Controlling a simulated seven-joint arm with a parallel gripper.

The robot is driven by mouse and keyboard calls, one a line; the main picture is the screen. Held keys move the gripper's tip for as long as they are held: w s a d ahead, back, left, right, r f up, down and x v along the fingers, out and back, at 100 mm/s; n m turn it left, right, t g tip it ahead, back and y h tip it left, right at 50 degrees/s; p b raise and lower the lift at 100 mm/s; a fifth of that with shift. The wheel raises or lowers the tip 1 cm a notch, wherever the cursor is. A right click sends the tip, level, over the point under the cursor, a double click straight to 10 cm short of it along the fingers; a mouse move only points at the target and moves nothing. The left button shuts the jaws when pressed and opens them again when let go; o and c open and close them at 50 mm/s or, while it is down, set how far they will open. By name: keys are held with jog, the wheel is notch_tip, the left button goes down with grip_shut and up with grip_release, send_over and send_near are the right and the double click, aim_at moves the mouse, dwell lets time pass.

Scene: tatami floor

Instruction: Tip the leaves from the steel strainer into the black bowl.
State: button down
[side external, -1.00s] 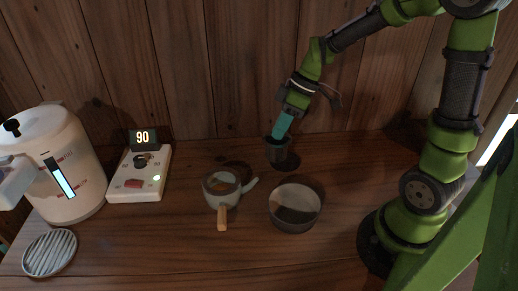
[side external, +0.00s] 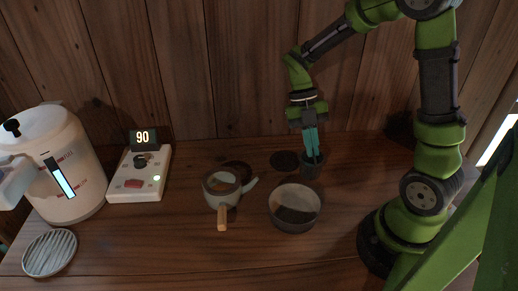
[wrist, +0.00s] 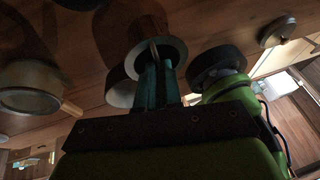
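The steel strainer (side external: 311,171) is a small dark grey cup at the back, right of centre. My gripper (side external: 314,156) points down with its teal fingertips at the strainer's mouth, seemingly closed on its wall. The strainer appears upright, behind and slightly right of the bowl. Its contents are hidden. The black bowl (side external: 273,212) looks dark grey outside and paler inside, and stands on the table right of the teapot. Dark brown matter or shadow lies in its bottom; I cannot tell which. In the wrist view the teal fingers (wrist: 160,62) reach into a round-rimmed thing.
A pale teapot (side external: 222,189) with a wooden handle stands left of the bowl. A dark round coaster (side external: 285,161) lies bare behind the bowl. A white kettle (side external: 68,165), a control box (side external: 140,180) reading 90 and a slatted round dish (side external: 50,253) are at left.

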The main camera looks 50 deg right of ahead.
jog(key=shift+a, duration=0.1)
dwell(0.3)
jog(key=s+a+r+m+t+h, duration=0.2)
jog(key=s+a+h, duration=0.1)
jog(key=a+h, duration=0.7)
jog(key=shift+a+r, duration=0.4)
dwell(0.7)
jog(key=shift+a+f+h, duration=0.3)
jog(key=shift+f+h, duration=0.45)
jog(key=shift+h, duration=0.25)
jog(key=shift+s+a+f+m+t+h, duration=0.15)
jog(key=shift+a+m+t+h, duration=0.2)
jog(key=shift+h, duration=0.45)
dwell(0.4)
jog(key=shift+s+a+f+m+h, duration=0.1)
jog(key=shift+s+a+m+h, duration=0.1)
jog(key=shift+a+h, duration=0.3)
jog(key=shift+s+a+f+m+h, duration=0.15)
jog(key=shift+a+h, duration=0.15)
jog(key=shift+a, duration=0.25)
jog(key=shift+a+f+m+h+p, duration=0.25)
jog(key=shift+m+h, duration=0.05)
jog(key=shift+h, duration=0.5)
jog(key=shift+a+f+m+h+p, duration=0.2)
jog(key=shift+a+f+m+h, duration=0.1)
jog(key=shift+h, duration=0.5)
dwell(0.7)
